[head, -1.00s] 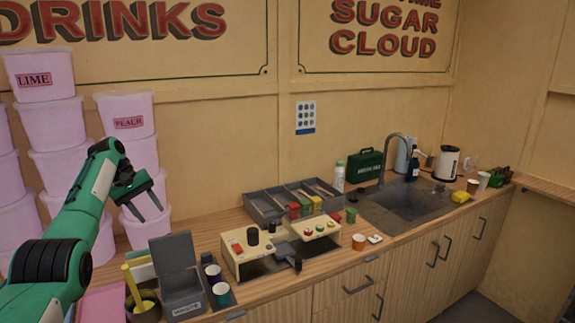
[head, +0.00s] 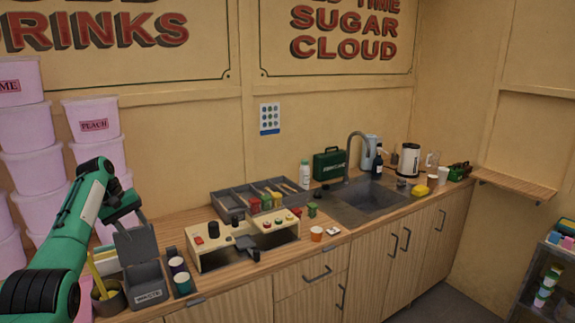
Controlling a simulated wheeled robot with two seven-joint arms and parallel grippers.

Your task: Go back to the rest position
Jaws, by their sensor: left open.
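My left gripper (head: 132,217) is in the head view at the left, at the end of my green and black arm. It is above the counter, in front of the stacked pink tubs and just behind the open lid of the grey waste bin (head: 150,297). Its dark fingers are open, and I see nothing between them. The bin lid hides part of the fingers. My right gripper is not in view.
The wooden counter (head: 215,292) holds a cream machine (head: 205,238), cups, a grey divided tray (head: 225,199), a green case (head: 329,164) and a sink (head: 365,197). Pink tubs (head: 97,122) stack at the left. A shelf unit (head: 545,275) stands at the lower right.

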